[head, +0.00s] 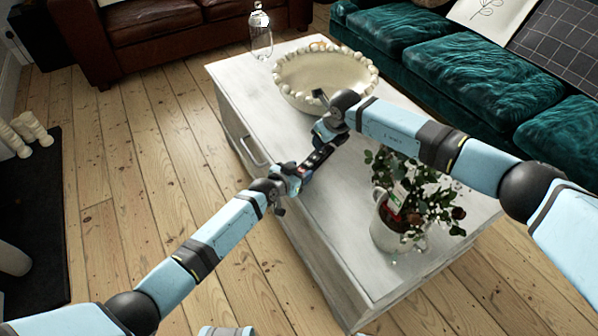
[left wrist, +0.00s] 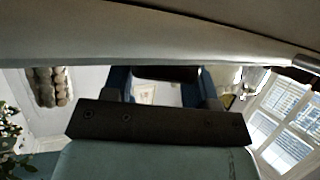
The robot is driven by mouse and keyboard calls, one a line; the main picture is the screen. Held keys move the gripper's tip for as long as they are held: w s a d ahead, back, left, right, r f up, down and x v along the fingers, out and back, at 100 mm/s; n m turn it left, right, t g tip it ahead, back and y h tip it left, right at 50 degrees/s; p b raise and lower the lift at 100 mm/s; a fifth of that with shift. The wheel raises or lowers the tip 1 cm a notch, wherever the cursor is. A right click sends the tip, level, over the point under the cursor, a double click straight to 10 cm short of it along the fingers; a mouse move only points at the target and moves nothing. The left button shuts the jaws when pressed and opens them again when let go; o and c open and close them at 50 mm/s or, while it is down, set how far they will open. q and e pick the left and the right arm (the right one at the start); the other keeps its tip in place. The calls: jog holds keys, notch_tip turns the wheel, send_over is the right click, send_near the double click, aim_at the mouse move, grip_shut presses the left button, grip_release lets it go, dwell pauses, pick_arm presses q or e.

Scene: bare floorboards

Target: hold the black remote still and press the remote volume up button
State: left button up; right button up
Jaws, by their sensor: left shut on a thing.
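The black remote (head: 316,158) is held above the white coffee table, slanting up to the right, with its small buttons partly showing, a red one among them. My left gripper (head: 293,178) is shut on its lower left end. In the left wrist view a dark piece (left wrist: 165,73), likely the remote, spans between the gripper's fingers. My right gripper (head: 325,118) is at the remote's upper right end, very close to it. Whether it touches the remote is unclear, and its fingers are too small to read. The volume up button cannot be made out.
The white coffee table (head: 238,95) bears a beaded bowl (head: 325,80) and a plant in a white pot (head: 390,232), close to my right arm. A glass bottle (head: 260,32) stands at the far end. A teal sofa (head: 450,70) is behind; floorboards at left are clear.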

jog(key=shift+c, duration=0.4)
grip_shut()
dwell(1.4)
